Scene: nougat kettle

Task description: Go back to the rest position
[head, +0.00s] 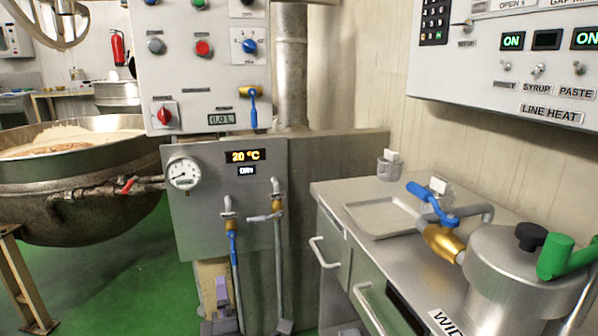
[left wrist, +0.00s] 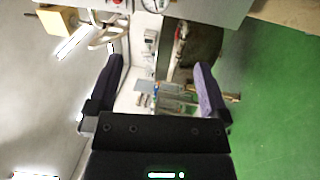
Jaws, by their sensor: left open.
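My left gripper (head: 220,308) shows small and low in the head view, in front of the lower part of the grey control cabinet (head: 205,215). In the left wrist view the two dark purple fingers of my left gripper (left wrist: 160,66) stand wide apart with nothing between them. My right gripper is not in either view.
A large kettle (head: 80,210) with pale contents stands at left. Pipes with blue-handled valves run down the cabinet front. At right, a steel counter (head: 330,195) bears a tray (head: 385,232), a brass valve (head: 442,243) and a metal vessel (head: 515,270). Green floor (head: 110,290) is open at lower left.

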